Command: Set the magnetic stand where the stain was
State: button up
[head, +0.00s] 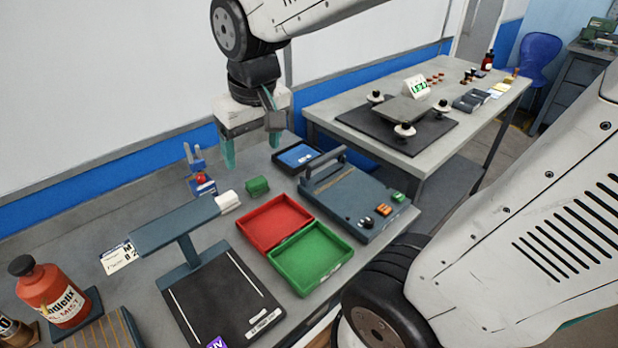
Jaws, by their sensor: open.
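My gripper (252,150) is open and empty, its teal fingertips pointing down above the back of the near bench. A small blue stand with upright grey prongs and a red knob (201,181) is at the back left of the bench, left of and below my gripper. It looks like the magnetic stand, but I cannot tell for sure. It stands upright, apart from my fingers. I cannot make out a stain anywhere on the bench.
Near the blue stand are a white block (228,202) and a green block (257,186). Around are a red tray (273,224), green tray (312,256), handled grey-blue device (345,200), blue-lined tray (300,156), T-shaped post over a black plate (190,250) and red bottle (52,296).

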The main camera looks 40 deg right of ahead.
jog(key=s+g, duration=0.1)
jog(key=s, duration=1.3)
jog(key=shift+s+d+r, duration=0.15)
jog(key=shift+r, duration=0.1)
dwell(0.7)
